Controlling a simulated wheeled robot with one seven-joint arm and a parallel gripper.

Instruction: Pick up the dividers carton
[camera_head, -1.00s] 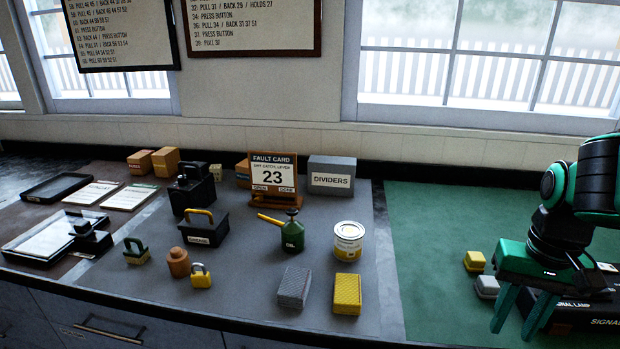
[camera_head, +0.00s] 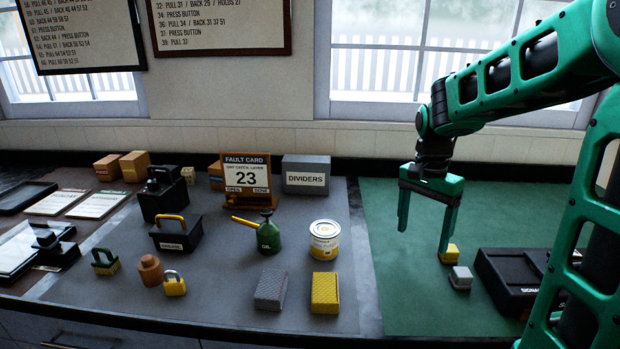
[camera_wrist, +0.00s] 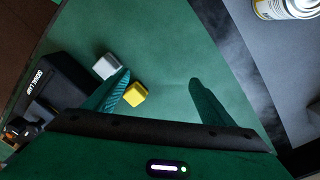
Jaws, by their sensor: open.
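The dividers carton (camera_head: 306,175) is a grey box with a white DIVIDERS label. It stands at the back of the grey mat, against the wall, just right of the fault card stand (camera_head: 247,181). My gripper (camera_head: 423,240) is open and empty, pointing down above the green mat, to the right of and nearer than the carton. In the wrist view its two fingers (camera_wrist: 160,95) are spread over the green mat. The carton does not show in the wrist view.
A paint tin (camera_head: 324,240), a green oil can (camera_head: 268,236) and two blocks (camera_head: 325,293) stand in front of the carton. A yellow cube (camera_head: 449,254), a pale cube (camera_head: 460,278) and a black case (camera_head: 512,280) are near my gripper. The green mat's back is clear.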

